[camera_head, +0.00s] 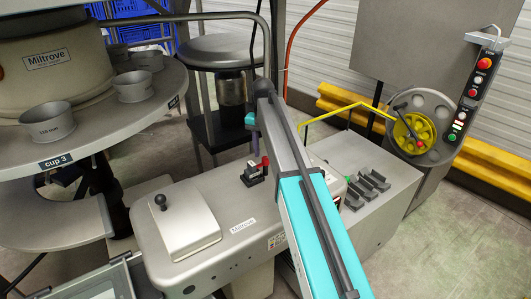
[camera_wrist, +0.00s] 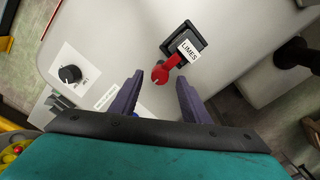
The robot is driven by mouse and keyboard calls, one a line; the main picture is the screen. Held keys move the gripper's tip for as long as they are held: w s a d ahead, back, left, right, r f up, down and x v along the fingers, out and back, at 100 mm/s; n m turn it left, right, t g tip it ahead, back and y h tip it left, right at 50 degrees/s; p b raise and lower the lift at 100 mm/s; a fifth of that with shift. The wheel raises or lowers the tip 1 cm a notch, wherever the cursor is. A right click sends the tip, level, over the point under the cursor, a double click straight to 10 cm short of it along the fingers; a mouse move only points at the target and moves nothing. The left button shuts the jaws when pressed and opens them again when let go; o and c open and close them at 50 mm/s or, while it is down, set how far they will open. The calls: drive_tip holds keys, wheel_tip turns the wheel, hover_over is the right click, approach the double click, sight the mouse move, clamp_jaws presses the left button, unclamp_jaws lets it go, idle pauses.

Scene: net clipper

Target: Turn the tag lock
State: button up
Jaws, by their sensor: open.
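The tag lock appears to be the red lever (camera_wrist: 161,74) with a round end, on a black square base (camera_wrist: 183,42). A white tag reading "LIMES" (camera_wrist: 189,50) lies across the base. In the head view the black base (camera_head: 253,176) and red lever (camera_head: 265,163) sit on top of the grey machine housing. My gripper (camera_wrist: 160,78) is open, with two purple fingers. In the wrist view the lever's round end appears between the fingertips, with gaps on both sides; contact is not visible. In the head view the gripper (camera_head: 253,146) is above the lock, fingers pointing down.
A black dial (camera_wrist: 69,74) is on the same housing. A black ball-knob lever (camera_head: 160,203) stands on a grey cover at left. A round table with cups (camera_head: 46,122) is at far left. A yellow handwheel (camera_head: 414,133) and button panel (camera_head: 472,95) are at right.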

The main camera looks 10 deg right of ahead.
sight(264, 157)
wheel_tip(264, 157, up, 12)
drive_tip(key=p, duration=0.6)
drive_tip(key=shift+w+a, duration=0.15)
idle(0.3)
